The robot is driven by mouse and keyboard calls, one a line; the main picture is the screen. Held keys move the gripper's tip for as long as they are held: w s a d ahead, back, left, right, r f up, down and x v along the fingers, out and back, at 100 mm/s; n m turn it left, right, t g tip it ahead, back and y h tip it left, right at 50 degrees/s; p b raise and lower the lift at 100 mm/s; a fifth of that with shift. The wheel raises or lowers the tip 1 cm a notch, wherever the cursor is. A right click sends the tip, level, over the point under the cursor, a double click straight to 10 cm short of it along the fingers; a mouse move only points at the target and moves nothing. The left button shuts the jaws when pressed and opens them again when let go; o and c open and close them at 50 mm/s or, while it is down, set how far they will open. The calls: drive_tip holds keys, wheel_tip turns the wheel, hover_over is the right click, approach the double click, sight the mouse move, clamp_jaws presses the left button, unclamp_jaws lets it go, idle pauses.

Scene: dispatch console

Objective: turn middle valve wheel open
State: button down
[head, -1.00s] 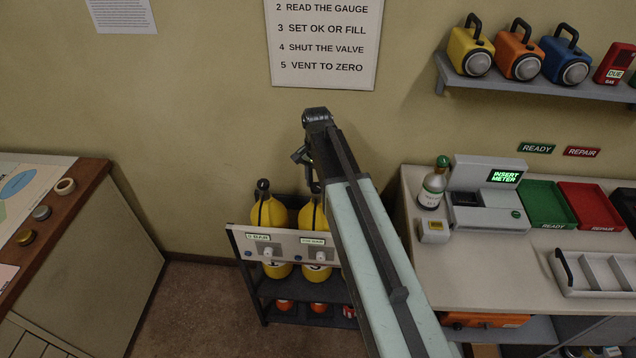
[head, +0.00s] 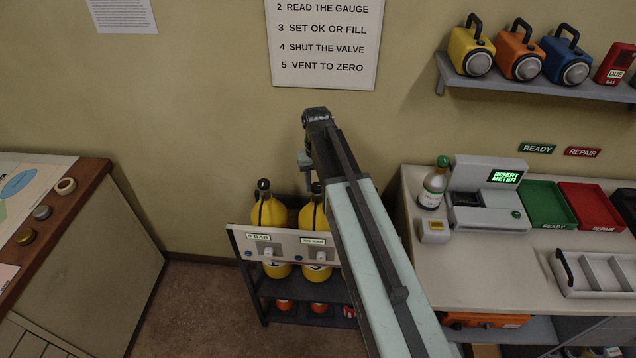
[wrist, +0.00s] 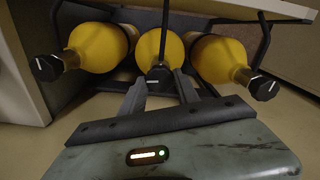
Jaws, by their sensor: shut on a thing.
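Three yellow cylinders with black valve wheels stand side by side in the wrist view. The middle valve wheel (wrist: 160,77) has a pale mark on its face and sits between the fingers of my gripper (wrist: 160,92), which is shut on it. The left wheel (wrist: 46,68) and the right wheel (wrist: 262,87) are free. In the head view, the left cylinder (head: 269,213) and the middle cylinder (head: 311,215) show in the rack. My gripper (head: 312,186) is at the top of the middle one. My arm hides the right cylinder there.
The cylinders stand in a dark rack with a grey front panel (head: 285,245). A workbench (head: 490,270) with a green tray (head: 549,204) and a red tray (head: 590,206) is to the right. A brown-topped desk (head: 75,200) is at the left, with bare floor between it and the rack.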

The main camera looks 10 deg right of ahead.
sight(317, 186)
drive_tip(key=shift+s+n, duration=0.15)
drive_tip(key=shift+n, duration=0.15)
idle(0.4)
drive_tip(key=c, duration=0.9)
unclamp_jaws()
drive_tip(key=shift+r, duration=0.1)
wheel_tip(317, 186, up, 8)
drive_tip(key=p, duration=0.8)
drive_tip(key=shift+f, duration=0.2)
